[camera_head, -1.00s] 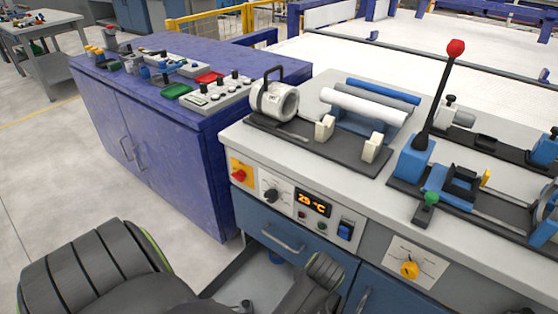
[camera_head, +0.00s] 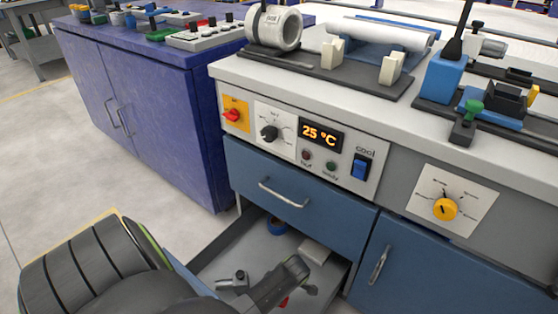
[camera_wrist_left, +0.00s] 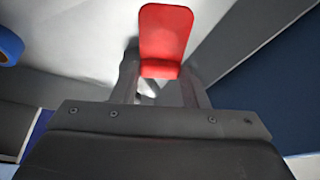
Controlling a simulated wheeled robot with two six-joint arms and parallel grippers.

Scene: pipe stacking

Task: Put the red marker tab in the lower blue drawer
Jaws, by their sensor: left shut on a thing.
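The red marker tab (camera_wrist_left: 165,38) stands between the fingers of my left gripper (camera_wrist_left: 160,78) in the left wrist view. That gripper is shut on it. In the head view a small red part of the tab (camera_head: 284,302) shows beneath my left gripper (camera_head: 300,288). The gripper is over the open lower drawer (camera_head: 240,257), whose grey inside shows. I cannot tell the height of the tab above the drawer floor. My arm hides the drawer's near left part. My right gripper is not in view.
In the drawer are a blue tape roll (camera_head: 276,226), a grey metal fitting (camera_head: 233,281) and a pale block (camera_head: 314,250). The shut upper drawer (camera_head: 300,200) overhangs the back. A blue door (camera_head: 440,270) is on the right, a purple cabinet (camera_head: 150,110) on the left.

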